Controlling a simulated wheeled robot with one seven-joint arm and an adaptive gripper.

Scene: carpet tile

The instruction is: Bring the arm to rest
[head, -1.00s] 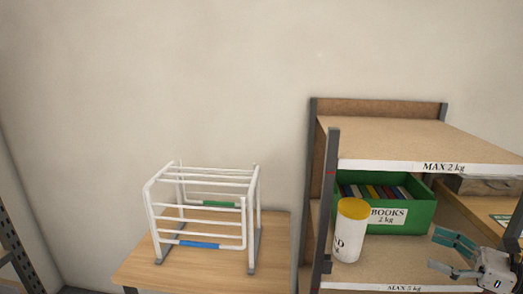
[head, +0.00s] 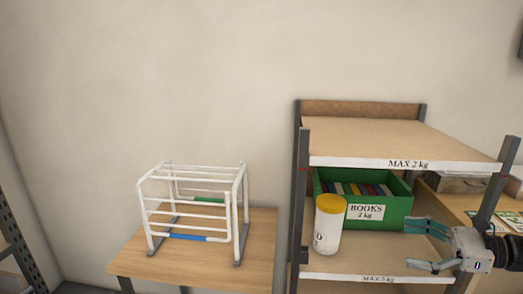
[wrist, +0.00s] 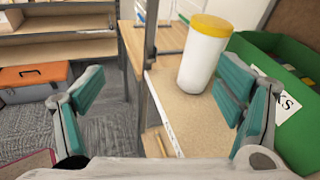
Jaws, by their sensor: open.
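My gripper (head: 428,247) is at the right of the head view, in front of the shelf unit at the height of its lower board. Its teal fingers are spread wide with nothing between them. In the wrist view my gripper (wrist: 160,105) is also open and empty. A white canister with a yellow lid (head: 328,228) stands upright on the lower board (head: 375,258), left of my gripper and apart from it. In the wrist view the canister (wrist: 203,60) shows beyond the right finger.
A green box of books (head: 395,211) stands on the lower board behind the canister. The upper board (head: 390,138) is bare. A white rack (head: 196,205) stands on a wooden table (head: 262,235) at left. The wrist view shows an orange toolbox (wrist: 35,80) and grey carpet (wrist: 105,130).

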